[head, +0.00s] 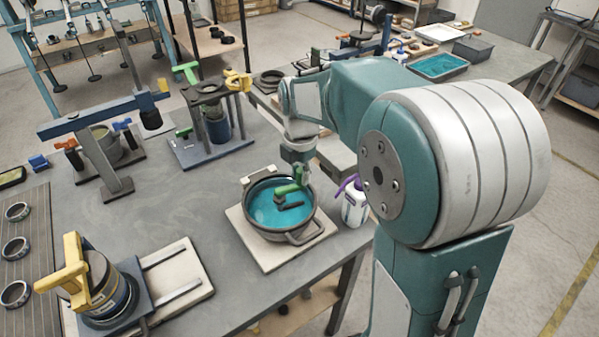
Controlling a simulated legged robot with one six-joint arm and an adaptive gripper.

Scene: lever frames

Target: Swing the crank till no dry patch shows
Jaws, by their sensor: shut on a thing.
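A dark round pot (264,222) with side handles sits on a pale square board on the grey workbench, in the middle of the head view. Teal liquid (262,206) covers the part of its floor that I can see. A crank with a green arm (288,188) and a dark lower paddle stands in the pot, toward its right side. My gripper (302,172) reaches down at the pot's upper right rim and is shut on the crank's green end. The fingers are small here, and the exact grip is partly hidden.
A white bottle with a purple top (355,205) stands right of the pot. A blue-based stand (212,140) is behind it. A yellow-handled device (95,275) stands at front left. Bare bench (180,205) lies left of the pot.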

